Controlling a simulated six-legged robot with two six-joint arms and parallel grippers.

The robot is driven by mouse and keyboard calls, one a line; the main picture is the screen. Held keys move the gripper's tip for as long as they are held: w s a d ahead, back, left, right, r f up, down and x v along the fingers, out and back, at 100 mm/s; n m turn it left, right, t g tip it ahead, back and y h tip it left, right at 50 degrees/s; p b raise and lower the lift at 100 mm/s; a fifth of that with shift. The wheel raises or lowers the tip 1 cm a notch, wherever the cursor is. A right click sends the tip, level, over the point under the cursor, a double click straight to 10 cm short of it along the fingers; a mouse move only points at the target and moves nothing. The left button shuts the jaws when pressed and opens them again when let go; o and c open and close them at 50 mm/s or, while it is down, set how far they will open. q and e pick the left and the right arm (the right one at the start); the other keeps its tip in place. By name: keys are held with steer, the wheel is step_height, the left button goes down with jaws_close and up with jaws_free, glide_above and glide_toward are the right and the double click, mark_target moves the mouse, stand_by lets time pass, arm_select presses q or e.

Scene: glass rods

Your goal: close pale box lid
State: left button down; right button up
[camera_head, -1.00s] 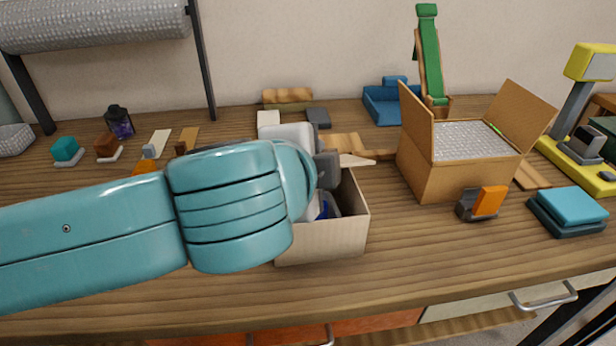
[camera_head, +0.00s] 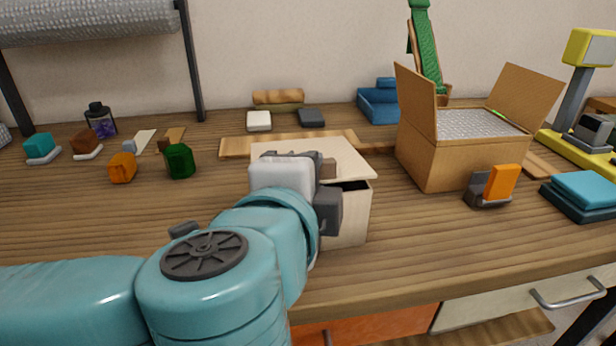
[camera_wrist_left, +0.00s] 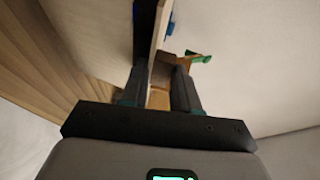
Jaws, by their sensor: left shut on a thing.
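The pale box (camera_head: 348,215) stands near the front of the bench, partly hidden behind my left gripper. Its pale lid (camera_head: 345,156) is tilted low over the opening, with a dark gap along the right front edge. My left gripper (camera_head: 322,178) is at the front of the lid, shut on a small brown tab (camera_head: 328,167) there. In the left wrist view the two fingers (camera_wrist_left: 158,80) close around this brown tab (camera_wrist_left: 161,70). The inside of the box is almost hidden. My right gripper is not in view.
A cardboard box (camera_head: 455,160) with open flaps stands to the right, with an orange-and-grey piece (camera_head: 493,186) before it. Teal slabs (camera_head: 583,195) lie farther right. A green piece (camera_head: 180,160) and an orange piece (camera_head: 122,168) sit left. The bench front is clear.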

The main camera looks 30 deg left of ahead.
arm_select(q)
steer(key=shift+f, duration=0.1)
steer(key=c, duration=1)
jaws_free()
steer(key=shift+o, duration=0.2)
